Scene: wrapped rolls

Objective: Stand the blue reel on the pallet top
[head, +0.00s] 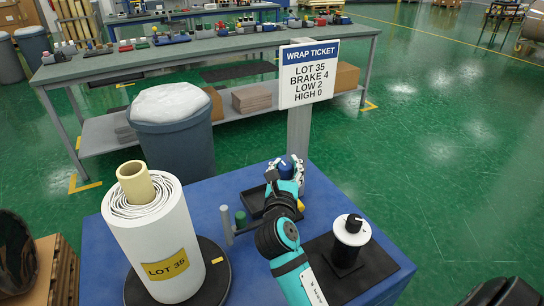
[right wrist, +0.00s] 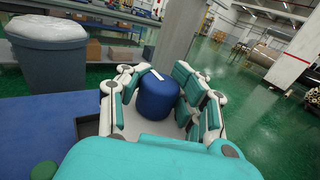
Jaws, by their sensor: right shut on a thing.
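The blue reel (head: 287,167) is between the fingers of my right gripper (head: 285,178), at the far side of the blue table (head: 185,195). In the right wrist view the reel (right wrist: 157,100) sits between the teal and white finger pads of the right gripper (right wrist: 160,88), which is shut on it. A pale strip shows on the reel's top edge. Whether the reel touches anything below is hidden. A brown slatted stack (head: 62,268) at the lower left may be the pallet; I cannot tell for sure. My left gripper is not in view.
A white roll labelled LOT 35 (head: 160,240) stands on a black turntable (head: 215,285). A black tray (head: 252,203), a green peg (head: 240,218) and a white spool (head: 352,231) are near my arm. The WRAP TICKET sign (head: 309,75) rises behind the gripper.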

